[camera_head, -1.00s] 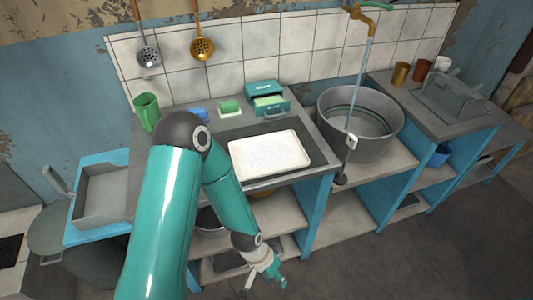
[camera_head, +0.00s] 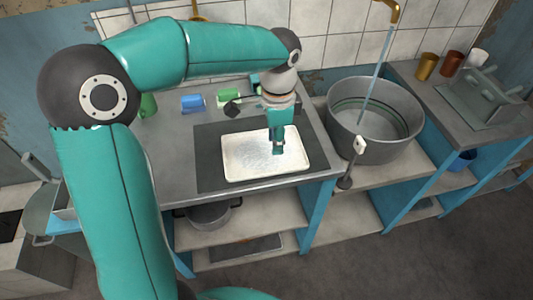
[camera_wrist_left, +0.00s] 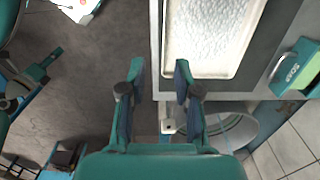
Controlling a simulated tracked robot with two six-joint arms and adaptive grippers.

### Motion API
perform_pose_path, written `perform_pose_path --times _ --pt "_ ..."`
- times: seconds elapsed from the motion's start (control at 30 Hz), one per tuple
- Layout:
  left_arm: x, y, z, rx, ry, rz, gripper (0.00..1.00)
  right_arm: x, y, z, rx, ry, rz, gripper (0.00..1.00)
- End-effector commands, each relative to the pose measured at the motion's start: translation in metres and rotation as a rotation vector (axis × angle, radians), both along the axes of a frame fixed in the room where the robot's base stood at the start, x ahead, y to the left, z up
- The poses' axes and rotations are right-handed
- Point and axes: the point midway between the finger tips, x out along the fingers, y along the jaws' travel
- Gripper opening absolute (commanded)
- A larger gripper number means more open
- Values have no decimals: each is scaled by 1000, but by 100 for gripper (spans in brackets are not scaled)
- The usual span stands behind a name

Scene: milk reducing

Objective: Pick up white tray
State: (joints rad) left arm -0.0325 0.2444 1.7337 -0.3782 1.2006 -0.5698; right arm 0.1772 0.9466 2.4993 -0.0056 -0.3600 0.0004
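The white tray (camera_head: 240,160) lies flat on a dark mat on the grey counter, its inside pale and speckled. It also shows at the top of the left wrist view (camera_wrist_left: 205,35). My left gripper (camera_head: 278,150) points down over the tray's right part in the head view. In the left wrist view its two fingers (camera_wrist_left: 158,75) are apart with nothing held between them. One finger overlaps the tray's near corner, and the other is outside its edge. Whether they touch the tray cannot be told. Teal and dark parts at the wrist view's left edge may be my right gripper; its state is unclear.
A large grey basin (camera_head: 375,125) stands right of the counter, under a brass tap (camera_head: 388,10). A blue item (camera_head: 193,103) and a green sponge-like item (camera_head: 229,97) lie behind the tray. A green box shows in the wrist view (camera_wrist_left: 296,68). A pot (camera_head: 209,214) is on the shelf below.

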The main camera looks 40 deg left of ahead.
Motion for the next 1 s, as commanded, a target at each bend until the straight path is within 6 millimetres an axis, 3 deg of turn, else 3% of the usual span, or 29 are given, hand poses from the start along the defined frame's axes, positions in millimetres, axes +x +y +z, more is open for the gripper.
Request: perform_pose_path --times 0.1,0.3,0.63,1.0 --pt "-4 4 -30 -1 6 12 32 0 0 -3 0 0 1 40" --pt "-5 7 -66 -1 5 18 32 0 0 -4 0 0 1 40" --pt "-6 10 -90 -2 3 20 32 0 0 -3 0 -1 1 40" --pt "-7 16 -132 0 0 21 32 0 0 -1 0 -1 1 40"
